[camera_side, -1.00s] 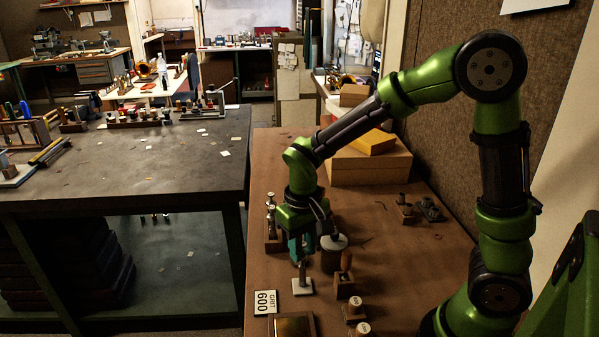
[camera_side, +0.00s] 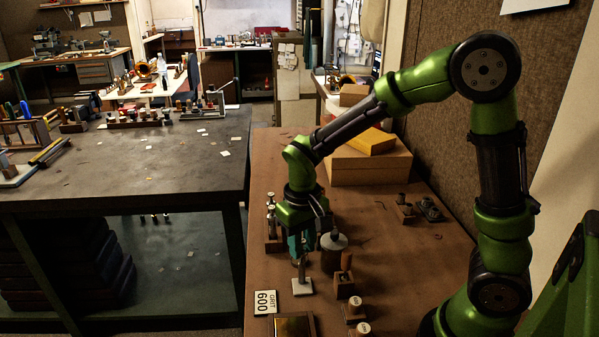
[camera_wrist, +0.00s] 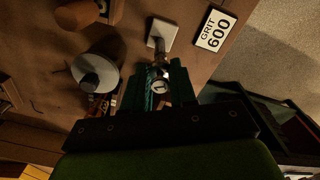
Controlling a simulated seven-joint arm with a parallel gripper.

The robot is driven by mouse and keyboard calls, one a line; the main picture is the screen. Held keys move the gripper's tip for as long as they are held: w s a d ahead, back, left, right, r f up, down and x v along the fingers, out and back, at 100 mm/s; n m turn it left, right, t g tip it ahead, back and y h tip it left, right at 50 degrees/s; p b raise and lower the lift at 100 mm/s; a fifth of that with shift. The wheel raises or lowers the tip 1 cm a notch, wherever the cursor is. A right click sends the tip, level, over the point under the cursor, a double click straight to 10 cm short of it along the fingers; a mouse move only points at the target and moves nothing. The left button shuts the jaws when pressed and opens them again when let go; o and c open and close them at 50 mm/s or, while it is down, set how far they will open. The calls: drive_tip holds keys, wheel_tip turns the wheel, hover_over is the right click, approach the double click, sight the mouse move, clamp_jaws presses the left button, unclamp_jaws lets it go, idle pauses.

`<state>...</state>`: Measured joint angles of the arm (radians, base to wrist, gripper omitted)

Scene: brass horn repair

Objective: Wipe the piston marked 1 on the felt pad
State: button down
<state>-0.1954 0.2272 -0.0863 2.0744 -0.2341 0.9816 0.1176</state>
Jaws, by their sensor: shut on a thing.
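My gripper (camera_side: 301,250) is shut on a metal piston (camera_side: 301,268), held upright over the small pale pad (camera_side: 308,289) on the brown bench. The wrist view shows the piston's round top (camera_wrist: 160,84) between the green jaws (camera_wrist: 160,88); its mark is too small to read. The pale pad also shows in the wrist view (camera_wrist: 168,30), just past the piston. The piston's lower end is at or close to the pad; I cannot tell whether it touches.
A grey-topped round container (camera_side: 333,242) stands close right of my gripper. A rack with metal pistons (camera_side: 271,238) is left. Wooden blocks with upright parts (camera_side: 346,288) stand front right. The GRIT 600 card (camera_side: 265,302) and a brass-coloured plate (camera_side: 294,327) lie in front.

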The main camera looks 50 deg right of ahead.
drive_tip(key=shift+s, duration=0.1)
drive_tip(key=shift+s+a, duration=0.6)
drive_tip(key=shift+a, duration=0.05)
drive_tip(key=shift+w+d, duration=0.7)
drive_tip(key=shift+s+a, duration=0.1)
drive_tip(key=shift+s+a, duration=0.25)
drive_tip(key=shift+s, duration=0.05)
drive_tip(key=shift+r, duration=2.5)
